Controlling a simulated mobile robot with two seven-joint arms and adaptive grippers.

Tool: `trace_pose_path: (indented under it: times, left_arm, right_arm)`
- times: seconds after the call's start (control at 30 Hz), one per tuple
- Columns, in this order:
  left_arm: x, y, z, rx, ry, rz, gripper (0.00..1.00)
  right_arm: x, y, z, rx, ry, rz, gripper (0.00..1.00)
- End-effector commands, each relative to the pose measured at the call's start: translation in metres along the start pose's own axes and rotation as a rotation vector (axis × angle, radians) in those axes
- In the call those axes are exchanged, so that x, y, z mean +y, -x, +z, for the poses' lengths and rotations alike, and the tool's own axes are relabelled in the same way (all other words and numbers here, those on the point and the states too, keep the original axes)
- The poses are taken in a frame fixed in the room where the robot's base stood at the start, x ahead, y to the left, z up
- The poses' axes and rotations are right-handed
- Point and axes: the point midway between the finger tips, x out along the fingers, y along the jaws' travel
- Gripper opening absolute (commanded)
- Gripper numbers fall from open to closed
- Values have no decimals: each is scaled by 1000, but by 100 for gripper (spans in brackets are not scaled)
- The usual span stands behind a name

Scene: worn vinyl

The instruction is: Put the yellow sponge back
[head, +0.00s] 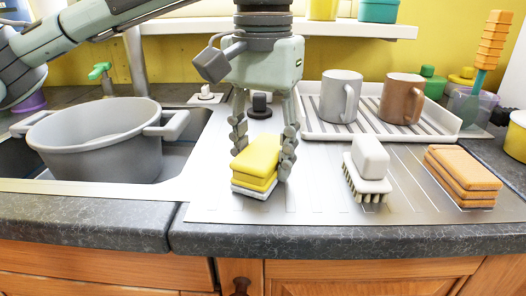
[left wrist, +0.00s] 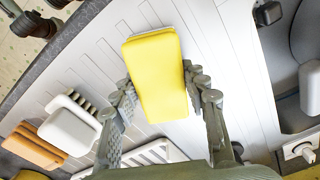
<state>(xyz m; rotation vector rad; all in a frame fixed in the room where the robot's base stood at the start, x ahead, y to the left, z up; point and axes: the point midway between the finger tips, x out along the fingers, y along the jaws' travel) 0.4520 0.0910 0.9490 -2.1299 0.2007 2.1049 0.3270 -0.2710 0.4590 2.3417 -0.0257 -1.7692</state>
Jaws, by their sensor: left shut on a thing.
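The yellow sponge (head: 256,160) is a yellow block with a pale grey-white layer at its bottom. It is at the left part of the metal drainboard (head: 315,205). My left gripper (head: 264,150) points down with its fingers on either side of the sponge, shut on it. In the left wrist view the sponge (left wrist: 158,72) lies between the two fingers (left wrist: 160,92). The sponge is on or just above the drainboard; I cannot tell which. My right gripper is not in view.
A white brush (head: 368,170) and a stack of orange sponges (head: 462,176) are to the right on the drainboard. A rack (head: 308,128) behind holds a grey mug (head: 340,96) and a brown mug (head: 401,98). A grey pot (head: 95,142) stands in the sink at left.

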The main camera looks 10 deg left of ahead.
Motion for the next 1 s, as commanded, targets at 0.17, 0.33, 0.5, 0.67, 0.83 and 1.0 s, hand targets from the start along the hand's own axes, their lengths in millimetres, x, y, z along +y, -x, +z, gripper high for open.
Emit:
trace_pose_path:
  times: [0.17,0.33,0.5,0.67,0.83,1.0]
  left_arm:
    - [0,-2,0,0,0,0,21]
    - [0,-3,0,0,0,0,52]
    - [0,-2,0,0,0,0,64]
    - [0,-2,0,0,0,0,64]
    - [0,4,0,0,0,0,64]
    - [1,32,-1,3,1,2,64]
  right_arm:
    - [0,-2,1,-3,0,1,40]
    - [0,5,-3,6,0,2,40]
    - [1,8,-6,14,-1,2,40]
    - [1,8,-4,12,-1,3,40]
    - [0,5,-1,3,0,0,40]
    - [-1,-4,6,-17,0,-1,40]
